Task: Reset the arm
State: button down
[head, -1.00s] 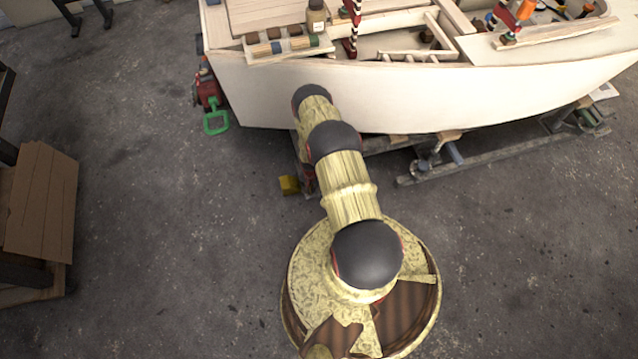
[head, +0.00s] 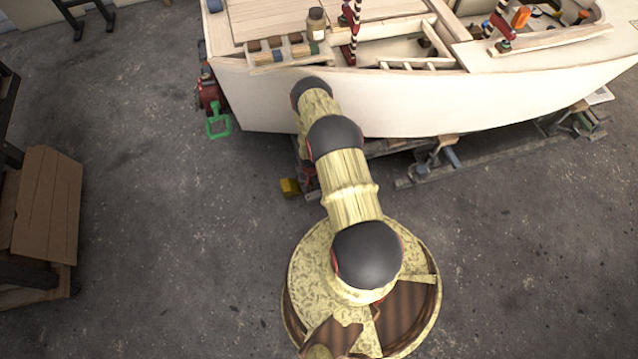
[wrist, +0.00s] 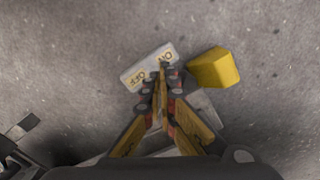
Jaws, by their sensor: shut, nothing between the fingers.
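My gripper (wrist: 162,72) shows in the wrist view, its fingers brought together with nothing between them. It points down toward the grey floor. In the head view my arm stretches up the picture toward the side of the plywood hull (head: 400,103), and my gripper is hidden there. How far the arm's end is from the hull cannot be told.
A yellow block (wrist: 214,68) lies on the floor right of my fingertips; it also shows in the head view (head: 290,187). A white marked plate (wrist: 150,66) lies behind the fingers. A brown box (head: 48,205) stands at left. Open floor (head: 170,230) lies between.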

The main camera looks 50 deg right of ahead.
dwell(0.4)
jog(key=s+a+r+n+g+y, duration=0.2)
jog(key=s+a+r+g, duration=0.15)
jog(key=s+a, duration=0.4)
jog(key=w+a+r+n+p, duration=0.1)
jog(key=w+a+r+n, duration=0.15)
jog(key=r, duration=2.05)
jog(key=w+a+r+n, duration=0.2)
jog(key=r+n, duration=0.1)
jog(key=r, duration=2)
jog(key=s+a+r+n+t, duration=0.1)
jog(key=s+a+r+t, duration=0.2)
jog(key=r, duration=0.9)
jog(key=s+a+r+n+t+h+p, duration=0.1)
jog(key=s+a+r+n+t, duration=0.1)
jog(key=a+r, duration=0.5)
jog(key=s+a+r+n+t+h+p, duration=0.1)
jog(key=s+a+r+t, duration=0.3)
jog(key=r, duration=1.3)
jog(key=shift+s+a+r+n, duration=0.4)
jog(key=shift+s+a+n, duration=0.05)
jog(key=shift+s, duration=0.7)
